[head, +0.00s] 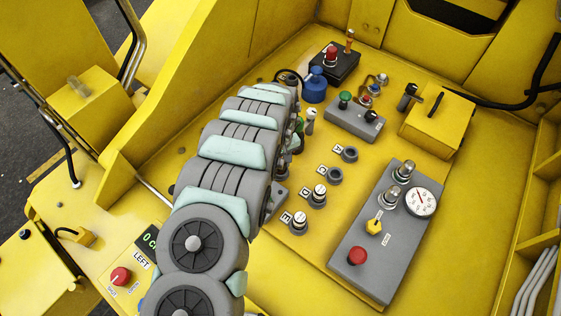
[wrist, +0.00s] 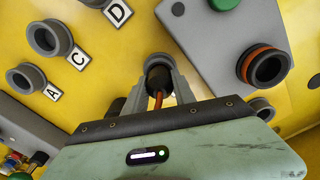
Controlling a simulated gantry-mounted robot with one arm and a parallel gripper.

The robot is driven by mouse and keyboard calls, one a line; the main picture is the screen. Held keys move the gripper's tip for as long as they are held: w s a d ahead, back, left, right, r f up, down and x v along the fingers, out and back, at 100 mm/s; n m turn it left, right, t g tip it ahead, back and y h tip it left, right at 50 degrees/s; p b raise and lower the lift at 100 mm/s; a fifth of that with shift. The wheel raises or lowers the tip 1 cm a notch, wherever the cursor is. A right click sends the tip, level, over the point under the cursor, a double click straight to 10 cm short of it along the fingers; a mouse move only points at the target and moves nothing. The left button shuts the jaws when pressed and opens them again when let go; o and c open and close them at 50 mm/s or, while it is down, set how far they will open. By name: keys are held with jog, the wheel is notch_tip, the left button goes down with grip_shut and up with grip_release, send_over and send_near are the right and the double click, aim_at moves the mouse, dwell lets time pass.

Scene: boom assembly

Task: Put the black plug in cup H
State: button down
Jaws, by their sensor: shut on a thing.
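My gripper (wrist: 158,75) is shut on the black plug (wrist: 158,78), which shows between the fingers in the wrist view with an orange cable coming from it. In the head view my arm hides the gripper and the plug. No label H is readable in either view, so I cannot tell where cup H is. In the wrist view, an empty grey cup (wrist: 50,37) is beside label C and another (wrist: 25,78) is beside label A. A dark cup with an orange ring (wrist: 263,66) sits on a grey box at the right.
In the head view, cups D (head: 318,196) and E (head: 299,223) hold white-and-black pieces. A grey gauge panel (head: 375,255) stands to their right. A grey button box (head: 354,120), a blue container (head: 315,86) and a black box (head: 336,66) stand at the back.

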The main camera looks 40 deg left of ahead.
jog(key=c, duration=0.9)
grip_release()
jog(key=shift+c, duration=0.2)
jog(key=shift+r, duration=0.15)
jog(key=shift+r, duration=0.65)
notch_tip(320, 180, up, 9)
jog(key=p, duration=0.3)
jog(key=shift+r, duration=0.2)
jog(key=shift+f, duration=0.1)
